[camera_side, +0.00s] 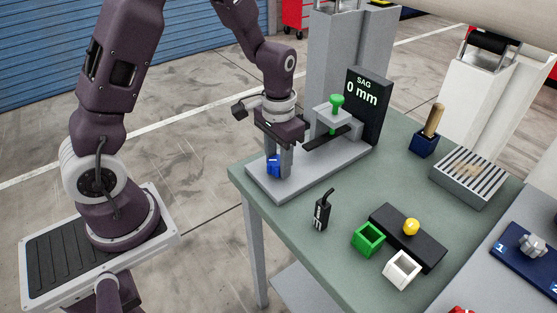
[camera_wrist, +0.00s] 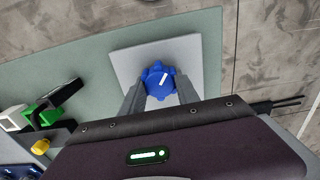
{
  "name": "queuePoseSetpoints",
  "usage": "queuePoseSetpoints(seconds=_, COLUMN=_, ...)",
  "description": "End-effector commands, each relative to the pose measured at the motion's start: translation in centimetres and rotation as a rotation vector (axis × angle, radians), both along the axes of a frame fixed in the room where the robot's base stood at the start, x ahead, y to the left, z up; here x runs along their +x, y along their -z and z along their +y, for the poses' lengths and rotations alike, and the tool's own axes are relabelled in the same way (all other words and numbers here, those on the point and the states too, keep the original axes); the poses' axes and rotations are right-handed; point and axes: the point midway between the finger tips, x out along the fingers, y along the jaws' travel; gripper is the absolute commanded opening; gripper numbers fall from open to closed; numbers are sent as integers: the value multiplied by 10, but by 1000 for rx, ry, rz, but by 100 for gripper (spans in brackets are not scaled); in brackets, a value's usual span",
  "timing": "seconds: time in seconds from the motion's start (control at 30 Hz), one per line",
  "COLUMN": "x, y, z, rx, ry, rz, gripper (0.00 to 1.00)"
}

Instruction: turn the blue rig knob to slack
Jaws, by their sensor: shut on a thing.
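The blue knob (camera_side: 273,165) sits at the near left end of the grey rig base (camera_side: 318,180). In the wrist view the blue knob (camera_wrist: 158,81) shows a lobed rim and a white pointer line slanting up to the right. My gripper (camera_side: 279,164) points down over it, with its fingers on either side, shut on the knob; the wrist view also shows the gripper (camera_wrist: 160,92) around it. The black display (camera_side: 366,100) at the rig's far end reads "SAG 0 mm". A green-topped clamp (camera_side: 336,106) stands before the display. Any slack marking is not visible.
A green box (camera_side: 368,238), a white box (camera_side: 401,269) and a black block with a yellow knob (camera_side: 411,227) lie to the right. A slotted grey box (camera_side: 470,177) stands farther right.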

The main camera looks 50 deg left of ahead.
Motion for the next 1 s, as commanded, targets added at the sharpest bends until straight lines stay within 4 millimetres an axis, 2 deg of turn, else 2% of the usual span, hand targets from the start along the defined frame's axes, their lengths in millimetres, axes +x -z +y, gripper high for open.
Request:
queuePoseSetpoints(seconds=0.5, x=1, y=-1, z=1, rx=-1, ry=-446, rz=-4, gripper=0)
queuePoseSetpoints(seconds=1.0, x=1, y=-1, z=2, rx=0, ry=-650, rz=-4, gripper=0)
